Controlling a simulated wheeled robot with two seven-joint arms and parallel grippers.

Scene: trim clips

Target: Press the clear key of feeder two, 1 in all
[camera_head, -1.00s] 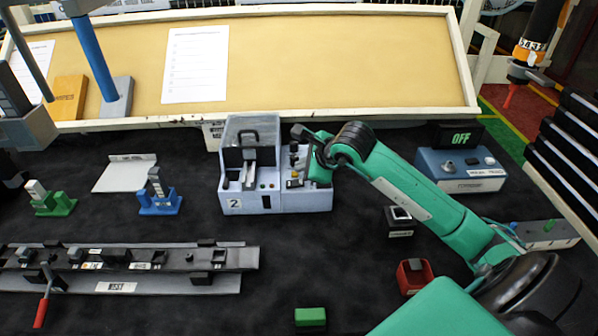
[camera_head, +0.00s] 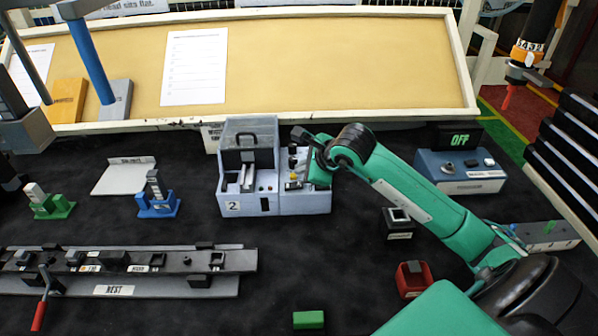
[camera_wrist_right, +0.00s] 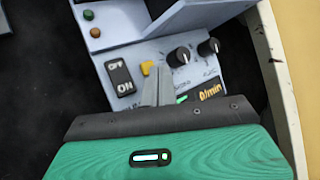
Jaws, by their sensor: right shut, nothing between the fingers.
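Feeder two (camera_head: 233,190), a pale blue-grey box with a clear hood and a "2" label, stands at the middle of the mat. My right gripper (camera_head: 308,172) is at the right side of its control panel. In the right wrist view my right gripper (camera_wrist_right: 158,88) is shut and empty, its tips over the panel (camera_wrist_right: 140,55) just beside a yellow key (camera_wrist_right: 148,67). I cannot tell whether the tips touch the panel or key. No readable "clear" label shows. My left gripper is not in view.
The panel also carries an OFF/ON switch (camera_wrist_right: 120,78), two black knobs (camera_wrist_right: 180,57) and a rate display (camera_wrist_right: 210,91). A blue box with an OFF display (camera_head: 461,139) stands right of my arm. A long rail (camera_head: 120,289) lies front left.

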